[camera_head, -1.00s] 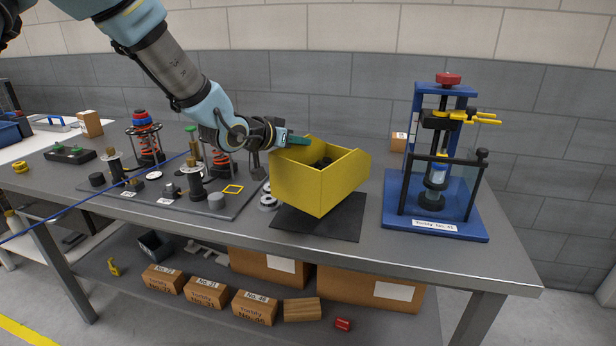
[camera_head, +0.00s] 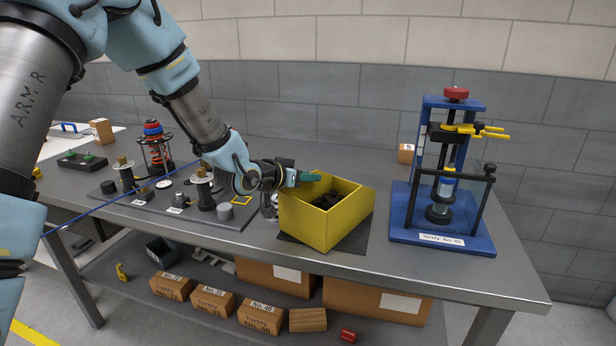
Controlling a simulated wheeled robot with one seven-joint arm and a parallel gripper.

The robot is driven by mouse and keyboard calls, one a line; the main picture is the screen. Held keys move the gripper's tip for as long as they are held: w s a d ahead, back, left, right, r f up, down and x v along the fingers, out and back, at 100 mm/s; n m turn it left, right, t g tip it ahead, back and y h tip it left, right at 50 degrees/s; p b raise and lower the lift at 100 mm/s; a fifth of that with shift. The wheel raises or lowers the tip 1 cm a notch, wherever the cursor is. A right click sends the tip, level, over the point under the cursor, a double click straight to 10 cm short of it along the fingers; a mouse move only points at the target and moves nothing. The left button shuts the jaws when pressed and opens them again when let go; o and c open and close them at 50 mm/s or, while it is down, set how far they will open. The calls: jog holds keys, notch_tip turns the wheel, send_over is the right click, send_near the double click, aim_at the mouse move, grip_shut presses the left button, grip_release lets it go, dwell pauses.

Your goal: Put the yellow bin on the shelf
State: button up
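The yellow bin (camera_head: 308,222) stands on the workbench, over a dark mat (camera_head: 356,240), with one corner toward me. Dark parts (camera_head: 328,199) lie inside it. Its lower front corner reaches close to the mat's front edge; I cannot tell whether it touches the mat or hangs just above it. My gripper (camera_head: 310,177) comes from the left, with its teal fingers at the rim of the bin's rear left wall. The fingers appear closed on that wall, though the far finger is partly hidden.
A blue press fixture (camera_head: 442,235) stands right of the bin. A board with posts and springs (camera_head: 235,213) lies to the left. The lower shelf (camera_head: 135,272) holds labelled cardboard boxes (camera_head: 260,317), a wooden block (camera_head: 308,320), a dark bin (camera_head: 160,250) and larger cartons (camera_head: 375,298).

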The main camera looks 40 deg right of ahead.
jog(key=shift+o, duration=0.8)
jog(key=b+v, duration=0.2)
jog(key=v, duration=1)
jog(key=shift+w, duration=0.1)
